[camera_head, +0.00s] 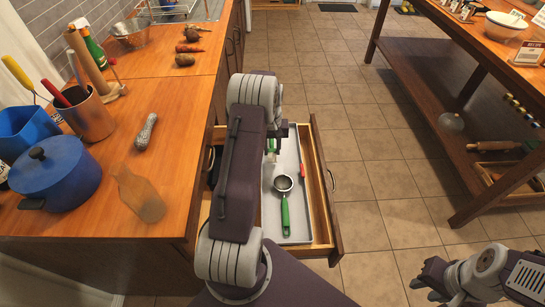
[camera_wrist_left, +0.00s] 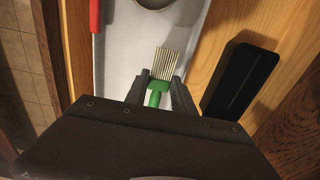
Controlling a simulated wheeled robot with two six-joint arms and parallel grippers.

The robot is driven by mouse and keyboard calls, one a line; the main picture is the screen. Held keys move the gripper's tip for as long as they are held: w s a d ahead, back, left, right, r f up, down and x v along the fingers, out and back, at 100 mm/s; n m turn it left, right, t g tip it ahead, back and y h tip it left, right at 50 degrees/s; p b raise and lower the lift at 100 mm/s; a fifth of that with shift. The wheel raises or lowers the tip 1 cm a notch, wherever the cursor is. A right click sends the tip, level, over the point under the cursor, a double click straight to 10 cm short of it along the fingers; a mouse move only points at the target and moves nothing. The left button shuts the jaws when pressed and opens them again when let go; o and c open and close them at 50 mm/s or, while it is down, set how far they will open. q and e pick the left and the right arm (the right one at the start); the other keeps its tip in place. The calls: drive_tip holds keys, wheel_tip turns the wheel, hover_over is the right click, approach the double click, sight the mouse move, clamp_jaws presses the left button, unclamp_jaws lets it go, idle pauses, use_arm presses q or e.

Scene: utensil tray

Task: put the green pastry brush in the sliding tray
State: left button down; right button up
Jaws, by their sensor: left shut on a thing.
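The green pastry brush shows in the left wrist view (camera_wrist_left: 155,98), its pale bristles pointing away from me. My left gripper (camera_wrist_left: 158,88) is shut on its green part. In the head view a bit of green (camera_head: 271,146) shows beside my left arm, which hides most of the gripper. The sliding tray (camera_head: 292,160) is a light grey tray in the open drawer, and its pale floor (camera_wrist_left: 123,60) lies beneath the brush in the wrist view. Whether the brush touches the tray I cannot tell. My right gripper (camera_head: 428,278) is at the lower right, away from the drawer.
In the tray are a round-headed utensil with a green handle (camera_head: 285,215) and a red-handled item (camera_head: 307,188). A black object (camera_wrist_left: 240,80) lies beside the tray. A blue pot (camera_head: 55,175) and a glass bottle (camera_head: 143,200) stand on the counter. Floor is clear right of the drawer.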

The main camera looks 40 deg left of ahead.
use_arm(q)
wheel_tip(320, 180, down, 4)
drive_tip(key=shift+f+b, duration=0.1)
drive_tip(key=shift+b, duration=0.2)
drive_tip(key=c, duration=1.3)
unclamp_jaws()
drive_tip(key=shift+c, duration=0.2)
